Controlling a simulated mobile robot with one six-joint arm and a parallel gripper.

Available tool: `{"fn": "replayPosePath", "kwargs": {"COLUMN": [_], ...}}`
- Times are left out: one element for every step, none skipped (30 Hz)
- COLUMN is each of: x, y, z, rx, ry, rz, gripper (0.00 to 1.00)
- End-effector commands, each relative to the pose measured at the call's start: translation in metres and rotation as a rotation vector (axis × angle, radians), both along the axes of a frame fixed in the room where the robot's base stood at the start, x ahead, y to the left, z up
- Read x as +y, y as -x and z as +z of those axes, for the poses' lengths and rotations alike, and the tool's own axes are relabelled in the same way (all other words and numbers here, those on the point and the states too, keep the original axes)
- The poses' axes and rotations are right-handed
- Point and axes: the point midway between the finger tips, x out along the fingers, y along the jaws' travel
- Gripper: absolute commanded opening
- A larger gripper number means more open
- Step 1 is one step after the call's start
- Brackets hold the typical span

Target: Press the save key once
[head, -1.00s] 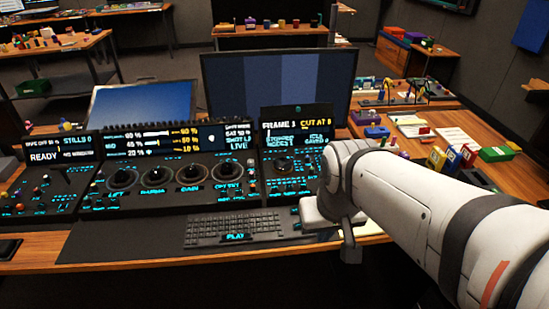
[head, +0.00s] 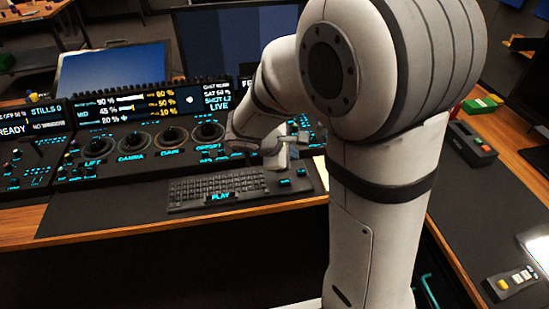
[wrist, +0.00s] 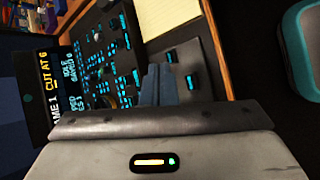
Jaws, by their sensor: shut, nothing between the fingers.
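My gripper (head: 277,160) is shut and empty, low over the desk at the right end of the keyboard. Its closed fingers (wrist: 160,84) also show in the wrist view, beside a dark strip with a few cyan-lit keys. One lit key (wrist: 192,82) is just right of the fingers, and another (wrist: 171,56) is above it. A panel of small lit keys (wrist: 113,50) lies to the left of the fingers. The labels are too small to read, so I cannot tell which is the save key. Whether the fingertips touch anything is unclear.
The keyboard (head: 215,190) lies in front of the trackball panel (head: 140,155). A pale yellow sheet (wrist: 165,12) lies nearby. My arm hides much of the desk's right part.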

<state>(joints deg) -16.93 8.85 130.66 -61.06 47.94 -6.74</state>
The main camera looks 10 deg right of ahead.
Motion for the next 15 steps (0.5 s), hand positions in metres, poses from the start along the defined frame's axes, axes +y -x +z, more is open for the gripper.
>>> {"fn": "replayPosePath", "kwargs": {"x": [0.007, 0.009, 0.013, 0.015, 0.016, 0.017, 0.018, 0.018, 0.018, 0.018, 0.018, 0.018, 0.018, 0.018, 0.018], "y": [-0.009, -0.014, -0.019, -0.022, -0.024, -0.025, -0.026, -0.027, -0.027, -0.027, -0.027, -0.027, -0.027, -0.026, -0.026], "z": [-0.009, -0.012, -0.015, -0.016, -0.017, -0.018, -0.018, -0.018, -0.018, -0.018, -0.018, -0.018, -0.017, -0.017, -0.017], "rx": [0.013, 0.018, 0.022, 0.026, 0.028, 0.029, 0.029, 0.029, 0.029, 0.028, 0.028, 0.028, 0.028, 0.028, 0.028], "ry": [0.035, 0.052, 0.07, 0.08, 0.088, 0.095, 0.098, 0.099, 0.1, 0.1, 0.099, 0.099, 0.099, 0.099, 0.099], "rz": [0.056, 0.083, 0.113, 0.131, 0.144, 0.156, 0.16, 0.163, 0.164, 0.164, 0.162, 0.162, 0.162, 0.162, 0.162], "gripper": [0.0, 0.0, 0.0, 0.0, 0.0, 0.0, 0.0, 0.0, 0.0, 0.0, 0.0, 0.0, 0.0, 0.0, 0.0]}}
